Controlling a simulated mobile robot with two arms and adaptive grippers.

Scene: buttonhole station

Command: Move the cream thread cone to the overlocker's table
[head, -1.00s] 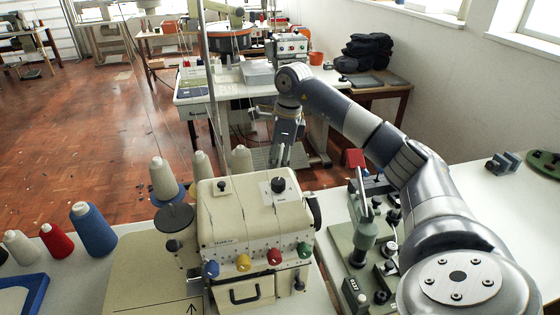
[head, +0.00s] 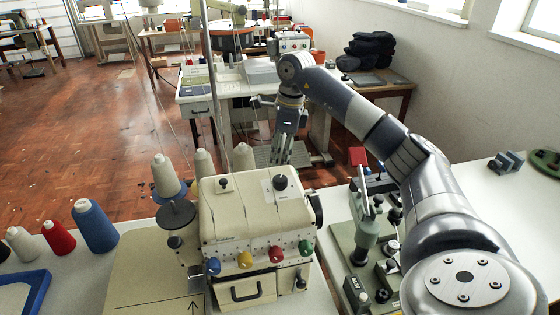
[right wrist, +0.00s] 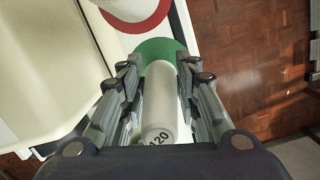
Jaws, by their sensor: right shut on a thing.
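My right gripper (head: 282,155) is behind the overlocker (head: 255,215) in the head view, hand pointing down. In the right wrist view (right wrist: 158,95) its fingers are shut on a pale cream cone (right wrist: 158,100) marked "120", one finger set on each side. The cone's far end meets a green disc (right wrist: 160,50); I cannot tell whether they touch. In the head view I cannot make out the held cone. A white table (head: 75,280) carries the overlocker. My left gripper is not in view.
Pale cones stand behind the overlocker, one (head: 165,175) on a blue base. A pale cone (head: 22,243), a red cone (head: 58,238) and a blue cone (head: 95,227) stand at left. A green machine (head: 365,235) is at right. A red ring (right wrist: 150,18) shows beyond the disc.

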